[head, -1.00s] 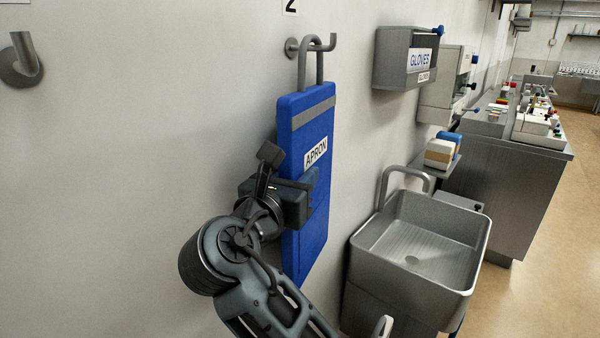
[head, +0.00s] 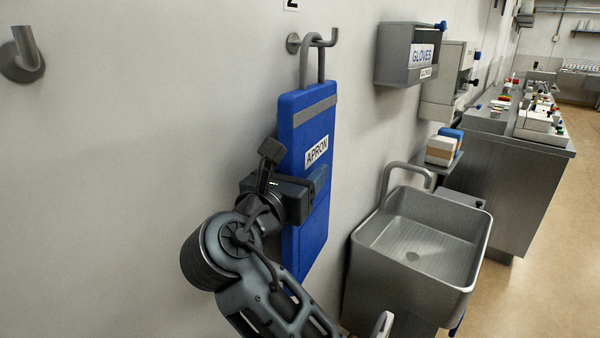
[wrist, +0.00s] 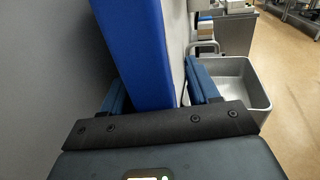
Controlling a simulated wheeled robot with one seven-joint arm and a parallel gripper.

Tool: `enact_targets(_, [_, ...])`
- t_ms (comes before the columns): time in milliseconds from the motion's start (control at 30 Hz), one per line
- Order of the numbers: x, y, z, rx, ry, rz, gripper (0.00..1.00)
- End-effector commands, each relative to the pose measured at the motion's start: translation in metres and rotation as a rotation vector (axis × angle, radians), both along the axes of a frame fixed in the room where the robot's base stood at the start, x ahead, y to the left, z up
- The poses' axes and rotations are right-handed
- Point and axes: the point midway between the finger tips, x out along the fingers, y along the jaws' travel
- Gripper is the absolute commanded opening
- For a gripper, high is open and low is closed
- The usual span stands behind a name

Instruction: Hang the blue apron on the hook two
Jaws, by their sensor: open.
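The blue apron (head: 308,145), a flat panel with a grey band and an "APRON" label, hangs upright along the wall. Its grey loop (head: 304,65) passes over the bar of the hook (head: 328,41) below the sign "2" (head: 291,4). My gripper (wrist: 157,88) is open, with one finger on each side of the apron's edge. In the wrist view, the blue apron (wrist: 140,45) stands between the fingers, with a gap visible at the right finger. In the head view my gripper hides part of the apron's lower front.
Another hook (head: 24,58) is on the wall at the left. A grey gloves box (head: 408,55) is mounted right of the apron. A steel sink (head: 420,245) with a curved tap stands at lower right, close to my arm. Bare wall lies to the left.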

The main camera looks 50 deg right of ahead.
Motion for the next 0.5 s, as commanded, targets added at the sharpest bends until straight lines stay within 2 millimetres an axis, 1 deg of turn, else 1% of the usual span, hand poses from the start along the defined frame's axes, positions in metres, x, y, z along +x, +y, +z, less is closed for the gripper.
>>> enact_targets(167, [0.0,0.0,-0.001,0.002,0.002,0.0,0.6])
enact_targets(267, [-0.001,0.006,-0.002,0.002,0.002,0.003,0.6])
enact_targets(367, [-0.004,0.018,-0.002,0.0,0.002,0.003,0.6])
enact_targets(500, [-0.011,0.04,-0.002,0.001,0.0,0.005,0.6])
